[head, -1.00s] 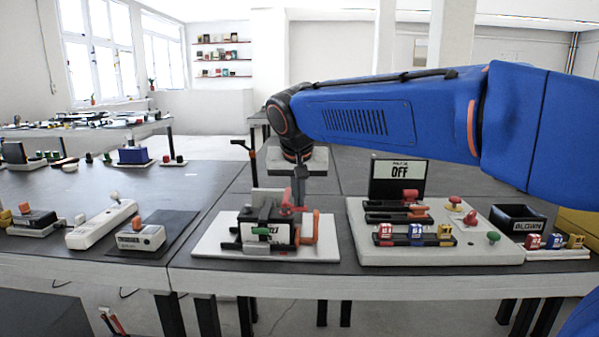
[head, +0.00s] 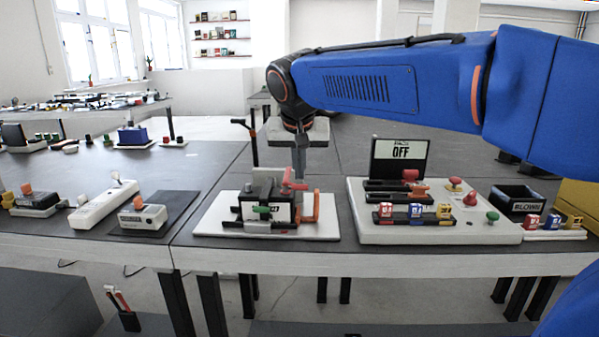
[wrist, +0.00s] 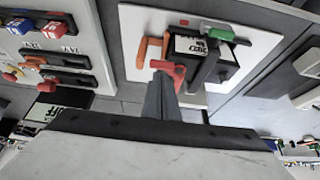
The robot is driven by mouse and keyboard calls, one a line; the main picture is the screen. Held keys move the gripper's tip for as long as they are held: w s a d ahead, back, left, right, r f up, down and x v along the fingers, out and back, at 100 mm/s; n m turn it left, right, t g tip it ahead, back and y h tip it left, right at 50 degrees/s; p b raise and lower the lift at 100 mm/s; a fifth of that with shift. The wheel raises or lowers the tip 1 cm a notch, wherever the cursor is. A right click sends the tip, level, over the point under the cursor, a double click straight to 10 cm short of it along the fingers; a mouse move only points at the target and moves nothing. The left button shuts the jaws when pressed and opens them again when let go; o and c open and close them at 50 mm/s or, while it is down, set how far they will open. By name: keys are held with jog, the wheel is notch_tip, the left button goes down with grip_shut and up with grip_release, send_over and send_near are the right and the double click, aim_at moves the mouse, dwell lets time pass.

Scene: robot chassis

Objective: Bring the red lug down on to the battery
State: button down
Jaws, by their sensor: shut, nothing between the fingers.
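The battery (head: 282,213) is a dark block with a white label on a white board; it also shows in the wrist view (wrist: 228,62). The red lug (head: 291,185) is at the battery's right end, by the tip of my gripper (head: 301,172). In the wrist view the red lug (wrist: 170,69) lies just beyond the fingertips (wrist: 163,82), beside the battery. I cannot tell whether the fingers touch it. My gripper points down and is shut with nothing held. The lug's underside is hidden.
An orange bracket (head: 316,208) stands right of the battery, close to the lug. A green piece (head: 261,211) sits at the battery's front. The white board (head: 212,229) has bare margin at left. A panel with an OFF display (head: 401,149) stands to the right.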

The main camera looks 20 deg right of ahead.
jog(key=r, duration=0.3)
jog(key=shift+w+d+r, duration=0.2)
jog(key=shift+w+r, duration=0.1)
jog(key=shift+w, duration=0.1)
jog(key=s+f+v, duration=0.1)
jog(key=v, duration=0.9)
jog(key=s+d+f+n, duration=0.1)
jog(key=s+d+f, duration=0.2)
jog(key=s+f, duration=0.5)
jog(key=s+d+f+n+y, duration=0.1)
jog(key=s+d+f, duration=0.3)
jog(key=s+f, duration=0.4)
jog(key=s+d+f+n, duration=0.1)
jog(key=s+d+f, duration=0.2)
jog(key=s+f, duration=0.5)
notch_tip(320, 180, down, 9)
jog(key=shift+d+r+n+g+y, duration=0.2)
jog(key=shift+n+g+y, duration=0.1)
jog(key=shift+y, duration=0.1)
jog(key=c, duration=2.5)
grip_release()
jog(key=shift+s, duration=0.15)
